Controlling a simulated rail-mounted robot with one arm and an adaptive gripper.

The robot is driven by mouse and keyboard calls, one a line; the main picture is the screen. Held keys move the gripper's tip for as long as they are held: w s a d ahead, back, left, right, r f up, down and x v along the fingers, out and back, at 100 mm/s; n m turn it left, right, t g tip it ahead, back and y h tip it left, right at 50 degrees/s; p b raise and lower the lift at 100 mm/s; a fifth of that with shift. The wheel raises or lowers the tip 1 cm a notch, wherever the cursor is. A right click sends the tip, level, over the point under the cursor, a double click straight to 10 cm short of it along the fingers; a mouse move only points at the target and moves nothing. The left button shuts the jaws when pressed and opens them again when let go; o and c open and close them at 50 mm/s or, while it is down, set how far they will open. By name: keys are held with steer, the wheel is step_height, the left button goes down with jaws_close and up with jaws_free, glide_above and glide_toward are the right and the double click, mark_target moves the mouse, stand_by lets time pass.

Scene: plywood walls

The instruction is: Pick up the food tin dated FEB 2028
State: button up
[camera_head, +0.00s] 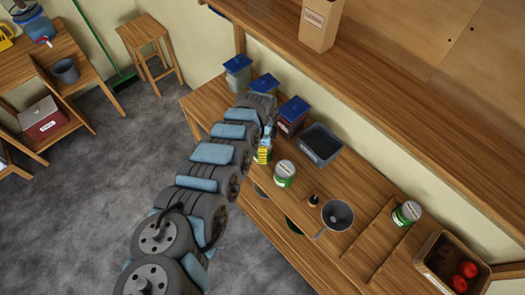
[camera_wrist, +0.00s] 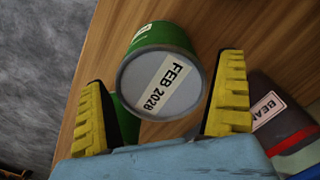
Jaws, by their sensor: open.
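A green tin (camera_wrist: 146,38) with a pale grey end marked FEB 2028 (camera_wrist: 172,84) fills the middle of the wrist view. My gripper (camera_wrist: 165,105) is open, with its yellow ridged fingers on either side of this tin's end. I cannot tell whether they touch it. More green (camera_wrist: 127,122) shows beside the left finger, partly hidden. In the head view my gripper (camera_head: 264,152) is over the bench and largely hides what is beneath it. Another green and white tin (camera_head: 285,174) stands nearby, and one more (camera_head: 407,213) stands farther right. Their dates are too small to read.
A bin labelled BEAN (camera_wrist: 275,115) is close to the right finger.

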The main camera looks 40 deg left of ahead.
steer(key=shift+a+f, duration=0.1)
steer(key=shift+f, duration=0.35)
steer(key=c, duration=1.2)
steer(key=shift+r, duration=0.1)
